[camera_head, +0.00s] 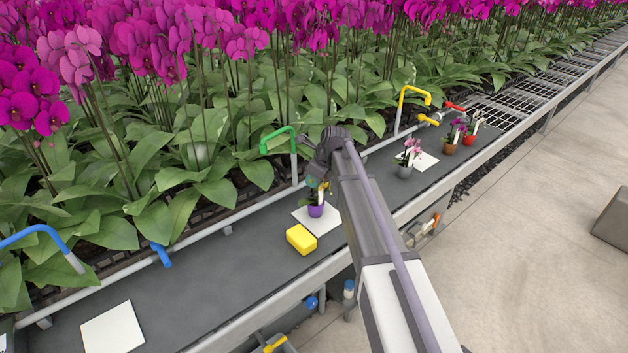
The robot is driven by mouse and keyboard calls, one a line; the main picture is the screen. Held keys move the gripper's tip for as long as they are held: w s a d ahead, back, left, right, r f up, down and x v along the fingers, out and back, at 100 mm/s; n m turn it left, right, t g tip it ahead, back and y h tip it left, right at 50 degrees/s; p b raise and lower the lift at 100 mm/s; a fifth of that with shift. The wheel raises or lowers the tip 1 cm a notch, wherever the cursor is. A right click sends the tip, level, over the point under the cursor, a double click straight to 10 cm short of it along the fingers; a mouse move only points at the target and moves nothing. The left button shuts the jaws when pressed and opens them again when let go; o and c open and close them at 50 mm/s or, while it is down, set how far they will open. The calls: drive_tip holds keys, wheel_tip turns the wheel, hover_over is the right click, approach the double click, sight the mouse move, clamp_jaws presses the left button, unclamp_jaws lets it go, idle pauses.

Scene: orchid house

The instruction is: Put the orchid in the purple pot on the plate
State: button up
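The purple pot (316,211) with a small orchid stands upright on, or just above, a white square plate (330,222) in the middle of the dark bench; I cannot tell whether it touches. Its plant is partly hidden by my arm. My gripper (318,186) is directly over the pot, close to the plant's top. Its fingers are small and partly covered, so I cannot tell if they are open or shut. Other white square plates lie at the lower left (112,329) and further right (425,161).
A yellow block (301,239) lies just front-left of the purple pot. A grey pot (404,171), a brown pot (449,148) and a red pot (469,140) with orchids stand to the right. A green-handled pipe (279,138) rises behind. The bench's left part is mostly clear.

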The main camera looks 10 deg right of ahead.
drive_tip(key=o, duration=0.3)
drive_tip(key=shift+r+p, duration=0.4)
drive_tip(key=p+v, duration=1.1)
drive_tip(key=v, duration=0.1)
drive_tip(key=s+a+f+n+g+h, duration=0.1)
drive_tip(key=s+a+n+g+h, duration=0.1)
drive_tip(key=s+n, duration=2.3)
drive_tip(key=s+h, duration=0.1)
drive_tip(key=s, duration=0.2)
drive_tip(key=shift+s+a+f+n+g+h, duration=0.25)
drive_tip(key=shift+s+f+n+g+h, duration=0.05)
drive_tip(key=shift+f+n+g, duration=0.1)
